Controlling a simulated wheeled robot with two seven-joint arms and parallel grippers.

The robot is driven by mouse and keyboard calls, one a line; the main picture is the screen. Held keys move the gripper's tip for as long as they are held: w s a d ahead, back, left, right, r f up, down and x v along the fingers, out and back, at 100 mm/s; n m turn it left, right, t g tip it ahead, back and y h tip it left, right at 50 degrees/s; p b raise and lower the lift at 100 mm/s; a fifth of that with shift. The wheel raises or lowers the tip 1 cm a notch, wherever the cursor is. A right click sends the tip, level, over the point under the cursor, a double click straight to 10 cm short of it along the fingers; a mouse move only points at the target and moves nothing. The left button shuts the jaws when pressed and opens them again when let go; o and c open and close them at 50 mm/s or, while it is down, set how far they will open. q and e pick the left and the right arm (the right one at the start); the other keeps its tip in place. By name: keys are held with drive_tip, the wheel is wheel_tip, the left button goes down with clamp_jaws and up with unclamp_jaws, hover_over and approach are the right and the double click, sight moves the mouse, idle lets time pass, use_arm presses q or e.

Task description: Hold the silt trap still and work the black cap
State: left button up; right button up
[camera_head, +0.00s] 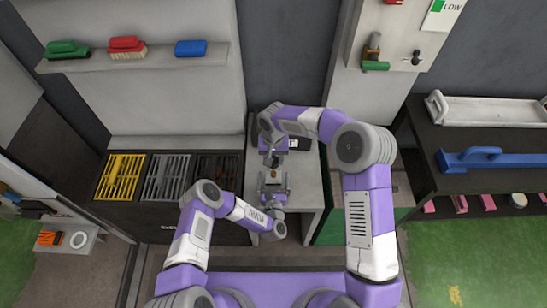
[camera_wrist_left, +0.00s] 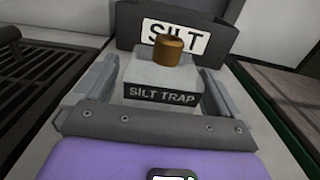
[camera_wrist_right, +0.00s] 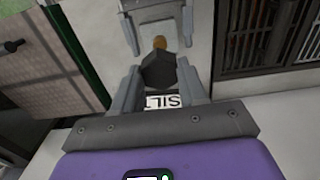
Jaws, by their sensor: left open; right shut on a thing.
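The silt trap (camera_wrist_left: 160,85) is a pale block with a dark name strip and a brass neck (camera_wrist_left: 168,52) on top. It stands on the grey counter between the fingers of my left gripper (camera_head: 273,182), which is open with one finger along each side. My right gripper (camera_head: 272,150) is shut on the black cap (camera_wrist_right: 158,72), a dark many-sided piece. In the right wrist view the cap is close to the brass neck (camera_wrist_right: 159,43), which shows bare beyond it. The cap is not clearly visible in the head view.
A dark holder with a SILT label (camera_wrist_left: 178,38) stands just behind the trap. Yellow (camera_head: 120,177), grey (camera_head: 167,177) and dark (camera_head: 215,170) grates lie to the left. Brushes sit on a shelf (camera_head: 140,62) above. A dark side table (camera_head: 480,140) stands at the right.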

use_arm(q)
drive_tip(key=shift+w, duration=0.7)
drive_tip(key=c, duration=1.5)
use_arm(e)
drive_tip(key=shift+f, duration=0.1)
drive_tip(key=shift+f, duration=1.85)
